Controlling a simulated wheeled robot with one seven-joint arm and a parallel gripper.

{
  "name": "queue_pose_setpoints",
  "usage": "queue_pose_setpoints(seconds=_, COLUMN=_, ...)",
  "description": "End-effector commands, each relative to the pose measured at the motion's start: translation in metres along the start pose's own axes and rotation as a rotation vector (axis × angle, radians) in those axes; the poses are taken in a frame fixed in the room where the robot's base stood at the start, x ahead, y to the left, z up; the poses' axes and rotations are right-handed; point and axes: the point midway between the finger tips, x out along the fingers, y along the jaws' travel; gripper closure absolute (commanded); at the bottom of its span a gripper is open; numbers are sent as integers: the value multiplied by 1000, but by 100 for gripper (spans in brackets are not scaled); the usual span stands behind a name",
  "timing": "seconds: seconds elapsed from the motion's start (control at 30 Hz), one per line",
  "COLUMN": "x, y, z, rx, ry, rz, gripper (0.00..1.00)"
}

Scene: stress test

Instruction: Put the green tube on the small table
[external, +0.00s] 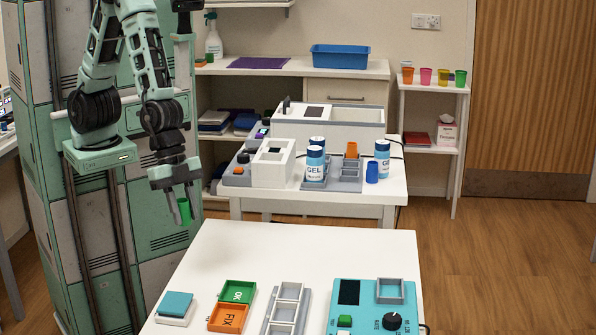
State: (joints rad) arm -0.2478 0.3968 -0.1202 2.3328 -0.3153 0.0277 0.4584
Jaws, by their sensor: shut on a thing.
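The green tube (184,212) is a small green cup-like piece at the end of my arm, left of the middle of the picture. My gripper (180,204) points down and is shut on it, holding it in the air beside the far left corner of the front white table (290,248). The fingers partly hide the tube. A small white side table (433,89) with a lower shelf stands against the back wall at the right, far from my gripper. Several coloured cups stand in a row on its top, among them another green cup (460,78).
The front table holds green and orange trays (228,317), a grey rack (288,308) and a teal device (373,308); its far half is bare. The middle table carries blue-capped bottles (315,163) and a white machine (330,122). Open wooden floor (510,240) lies at the right.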

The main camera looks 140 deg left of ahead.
Motion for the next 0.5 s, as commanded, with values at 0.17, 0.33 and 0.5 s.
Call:
queue_pose_setpoints(seconds=0.17, x=-28, y=0, z=-12, rx=4, ry=5, rz=-1, gripper=97)
queue_pose_setpoints(seconds=0.33, x=-27, y=-7, z=-32, rx=-3, ry=2, rz=4, gripper=97)
queue_pose_setpoints(seconds=0.5, x=-15, y=-20, z=-61, rx=-6, ry=3, rz=10, gripper=97)
